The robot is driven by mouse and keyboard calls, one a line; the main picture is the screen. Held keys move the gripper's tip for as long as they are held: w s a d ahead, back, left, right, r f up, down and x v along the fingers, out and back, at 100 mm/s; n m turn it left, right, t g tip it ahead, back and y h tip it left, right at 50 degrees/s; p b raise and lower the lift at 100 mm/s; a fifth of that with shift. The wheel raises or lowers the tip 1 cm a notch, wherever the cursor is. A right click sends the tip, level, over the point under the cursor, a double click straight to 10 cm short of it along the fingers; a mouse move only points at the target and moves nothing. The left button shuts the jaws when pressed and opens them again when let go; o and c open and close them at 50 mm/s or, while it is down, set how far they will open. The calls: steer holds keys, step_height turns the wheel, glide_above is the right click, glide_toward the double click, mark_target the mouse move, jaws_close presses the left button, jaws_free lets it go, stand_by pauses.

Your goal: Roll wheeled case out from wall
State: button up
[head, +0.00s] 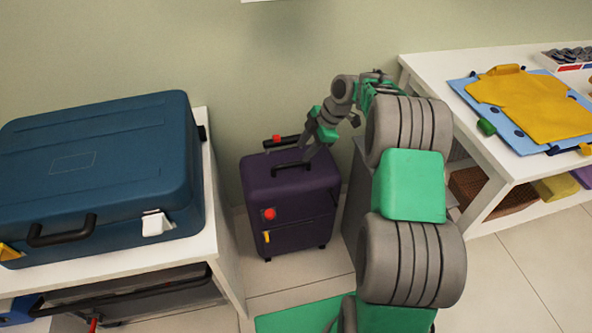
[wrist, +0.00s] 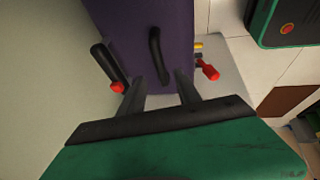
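The purple wheeled case (head: 300,198) stands upright on the floor close to the wall, between a white table and a grey box. On its top is a black carry handle (head: 291,167); behind it, on the wall side, is a black bar handle with a red button (head: 283,142). A red knob (head: 269,214) and a yellow tab (head: 267,237) are on its front. In the wrist view my gripper (wrist: 161,76) is open, its two fingers apart, with the carry handle (wrist: 155,55) just beyond and between their tips. I cannot tell whether they touch it.
A white table (head: 226,250) with a large blue suitcase (head: 105,160) stands close on the left. A grey box (head: 357,195) is close on the right, partly behind my arm. Tiled floor (head: 290,285) is clear in front.

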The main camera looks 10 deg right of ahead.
mark_target(294, 163)
steer(key=x, duration=0.7)
steer(key=shift+a+b, duration=0.1)
steer(key=shift+b, duration=0.3)
steer(key=shift+c, duration=0.4)
jaws_close()
stand_by(0.4)
